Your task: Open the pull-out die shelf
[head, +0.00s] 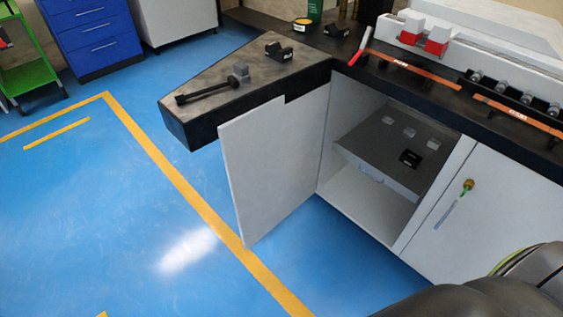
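The pull-out die shelf (375,144) sits inside the open cabinet under the bench, above the cabinet floor. It has a dark top and a grey front with a small bluish handle (371,175). Several small grey dies and one black block (410,158) are on it. The shelf's front edge appears to lie within the cabinet opening. The left cabinet door (274,172) stands swung open to the left. Neither of my grippers is in view. Part of one of my arms shows at the bottom right, in front of the closed right door.
The right cabinet door (470,215) is shut, with a brass key lock and hanging tag. The worktop corner (200,118) juts out above the open door and bears a black tool and blocks. The blue floor (120,220) left of the open door is clear.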

